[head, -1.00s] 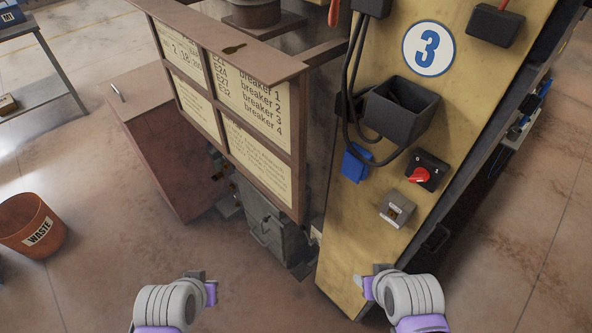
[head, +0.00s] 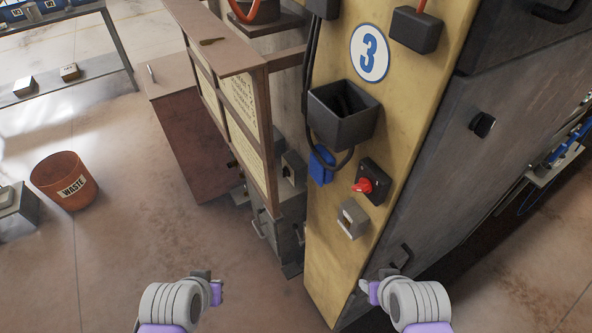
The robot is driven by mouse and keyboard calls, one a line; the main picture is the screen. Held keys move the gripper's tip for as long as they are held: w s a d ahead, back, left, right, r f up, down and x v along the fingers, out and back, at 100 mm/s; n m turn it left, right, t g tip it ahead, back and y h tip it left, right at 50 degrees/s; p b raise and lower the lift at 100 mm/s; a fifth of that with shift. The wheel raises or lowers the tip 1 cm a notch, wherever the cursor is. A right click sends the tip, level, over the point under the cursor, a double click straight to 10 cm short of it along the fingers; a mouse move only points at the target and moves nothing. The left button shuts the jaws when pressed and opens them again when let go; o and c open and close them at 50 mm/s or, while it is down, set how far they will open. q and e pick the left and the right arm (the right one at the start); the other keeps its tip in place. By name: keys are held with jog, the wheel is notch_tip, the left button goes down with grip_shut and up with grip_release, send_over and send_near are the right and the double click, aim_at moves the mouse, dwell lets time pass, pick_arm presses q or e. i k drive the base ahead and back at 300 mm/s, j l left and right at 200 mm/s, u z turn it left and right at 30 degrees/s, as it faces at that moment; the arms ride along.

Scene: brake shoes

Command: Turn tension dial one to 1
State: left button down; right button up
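A red rotary knob (head: 363,185) sits on a black square plate on the yellow face of the column marked 3. Its scale marks are too small to read, and I cannot tell whether it is tension dial one. A small grey box with a dark knob-like part (head: 292,170) shows low behind the sign board; no label is legible on it. My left gripper (head: 217,291) is at the lower left over the floor, apart from everything. My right gripper (head: 367,289) is in front of the column's lower part, below the red knob. No held object shows in either; their finger gaps are unclear.
The yellow column (head: 400,110) carries a black bin (head: 343,112), a blue connector (head: 321,167) and a small grey box (head: 352,218). A brown framed sign board (head: 232,110) stands left of it. An orange waste bin (head: 64,181) stands on open floor at left.

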aim_at(286, 173)
jog(key=i+j, duration=0.1)
jog(key=j, duration=0.35)
jog(key=j+u, duration=0.15)
jog(key=j, duration=0.3)
jog(key=i+j, duration=0.15)
jog(key=j, duration=0.25)
jog(key=i+j+u, duration=0.1)
jog(key=j, duration=0.35)
